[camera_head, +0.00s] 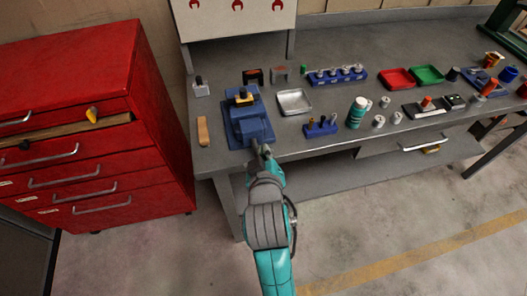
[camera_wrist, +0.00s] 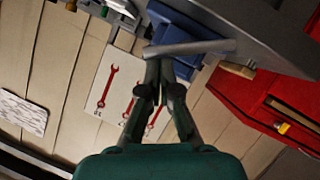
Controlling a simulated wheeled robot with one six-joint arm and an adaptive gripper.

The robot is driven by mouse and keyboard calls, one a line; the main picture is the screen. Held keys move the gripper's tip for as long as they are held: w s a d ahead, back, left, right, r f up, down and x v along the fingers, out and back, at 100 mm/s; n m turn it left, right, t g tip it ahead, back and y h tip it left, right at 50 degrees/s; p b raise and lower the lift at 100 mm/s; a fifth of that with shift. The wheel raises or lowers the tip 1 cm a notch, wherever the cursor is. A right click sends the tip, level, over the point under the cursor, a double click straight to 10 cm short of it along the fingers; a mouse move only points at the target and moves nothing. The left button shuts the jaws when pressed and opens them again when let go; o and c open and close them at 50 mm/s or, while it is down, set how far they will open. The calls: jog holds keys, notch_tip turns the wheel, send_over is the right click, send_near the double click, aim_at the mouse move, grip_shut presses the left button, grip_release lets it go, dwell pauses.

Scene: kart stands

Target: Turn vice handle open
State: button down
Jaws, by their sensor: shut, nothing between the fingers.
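The blue vice (camera_head: 250,122) stands at the front edge of the grey workbench, with a small yellowish block (camera_head: 243,97) on it. In the wrist view the vice body (camera_wrist: 190,28) is partly hidden. Its handle, a grey bar (camera_wrist: 205,46), lies across the picture in front of it. My gripper (camera_head: 262,150) is at the bench's front edge, just in front of the vice. In the wrist view my gripper (camera_wrist: 160,63) is shut and empty, its fingertips right at the bar's left half. I cannot tell whether they touch it.
A red drawer cabinet (camera_head: 150,120) stands left of the bench (camera_head: 300,150). A wooden-handled tool (camera_head: 202,131), a metal tray (camera_head: 294,101), a blue tool rack (camera_head: 320,128) and a teal bottle (camera_head: 357,112) are near the vice. Floor in front is free.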

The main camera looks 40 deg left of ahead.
jog(key=m+g, duration=0.1)
jog(key=w+d+f+m+g+y, duration=0.1)
jog(key=m, duration=0.1)
jog(key=shift+w, duration=0.15)
jog(key=shift+w+d+f, duration=0.1)
dwell(0.6)
dwell(0.4)
jog(key=s+d+r, duration=0.5)
jog(key=d+r, duration=0.1)
jog(key=r, duration=0.2)
jog(key=shift+s+r, duration=0.15)
jog(key=shift+s, duration=0.1)
jog(key=shift+d, duration=0.15)
